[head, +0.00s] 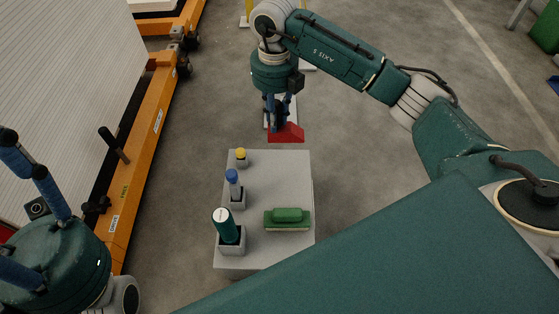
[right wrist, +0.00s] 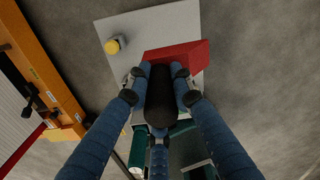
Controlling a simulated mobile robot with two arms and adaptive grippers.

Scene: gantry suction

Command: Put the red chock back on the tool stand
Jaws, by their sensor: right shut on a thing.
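The red chock (head: 286,133) is a wedge-shaped block held in my right gripper (head: 277,122), just beyond the far edge of the tool stand in the head view. In the right wrist view the chock (right wrist: 190,56) shows past the blue fingers of my right gripper (right wrist: 160,85), which close around a dark handle. The tool stand (head: 278,172) is a grey top; its bare corner also shows in the right wrist view (right wrist: 150,28). The far right part of the stand is bare. My left gripper (head: 40,180) is at the left edge; its fingertips are partly cut off.
On the stand are a yellow-capped item (head: 241,154), a blue-capped bottle (head: 232,177), a dark green cylinder (head: 226,226) in a grey holder, and a green brush-like block (head: 287,217). An orange frame (head: 135,165) with a white ribbed panel (head: 60,90) stands left.

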